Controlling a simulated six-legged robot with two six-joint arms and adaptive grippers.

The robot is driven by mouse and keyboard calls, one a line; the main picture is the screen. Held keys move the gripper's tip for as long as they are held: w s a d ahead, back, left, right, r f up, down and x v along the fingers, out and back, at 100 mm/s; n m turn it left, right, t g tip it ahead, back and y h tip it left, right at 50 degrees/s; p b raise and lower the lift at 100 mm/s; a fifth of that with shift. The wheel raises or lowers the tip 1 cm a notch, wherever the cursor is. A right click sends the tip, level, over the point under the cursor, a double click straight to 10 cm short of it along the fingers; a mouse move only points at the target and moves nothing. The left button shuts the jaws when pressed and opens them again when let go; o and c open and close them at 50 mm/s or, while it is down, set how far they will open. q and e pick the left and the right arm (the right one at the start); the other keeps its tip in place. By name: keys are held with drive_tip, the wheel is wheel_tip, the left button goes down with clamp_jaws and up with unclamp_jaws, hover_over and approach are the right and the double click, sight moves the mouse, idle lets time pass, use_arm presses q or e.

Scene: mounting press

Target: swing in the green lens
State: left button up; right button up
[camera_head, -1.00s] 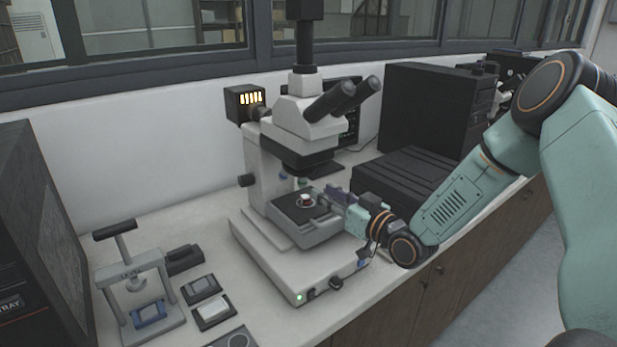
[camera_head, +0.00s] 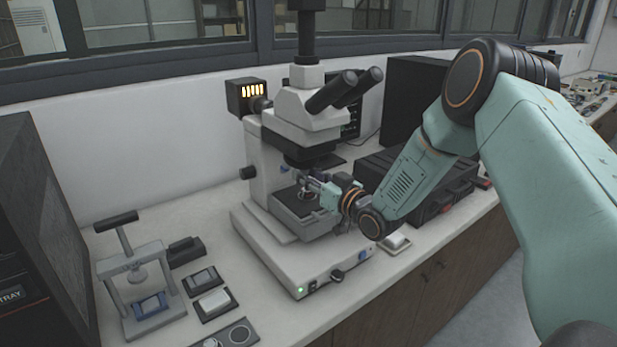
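The microscope (camera_head: 303,112) stands in the middle of the bench. Its dark nosepiece (camera_head: 306,154) hangs over the stage (camera_head: 292,201). My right gripper (camera_head: 304,182) reaches in from the right, between nosepiece and stage, with its fingers at the objective lenses. The fingers are small and overlap the lenses, so I cannot tell whether they are open or shut or touch a lens. I cannot make out the green lens; the gripper seems to cover that spot. A small round sample sits on the stage, partly hidden below the gripper. My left gripper is not in view.
A small press (camera_head: 139,280) stands at the left, with small trays (camera_head: 211,304) beside it. A dark box (camera_head: 437,187) lies right of the microscope, under my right arm. A dark machine (camera_head: 30,220) fills the left edge. The bench in front of the press and microscope is partly clear.

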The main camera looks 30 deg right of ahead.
drive_tip(key=shift+c, duration=0.4)
clamp_jaws()
drive_tip(key=shift+d+n+y, duration=0.1)
drive_tip(key=shift+n+y, duration=0.2)
drive_tip(key=shift+w+d+n+y, duration=0.1)
drive_tip(key=shift+d+n+y, duration=0.15)
drive_tip(key=shift+n+y, duration=0.5)
drive_tip(key=shift+d+n+g+y, duration=0.3)
drive_tip(key=shift+n+g+y, duration=0.6)
drive_tip(key=shift+y, duration=0.25)
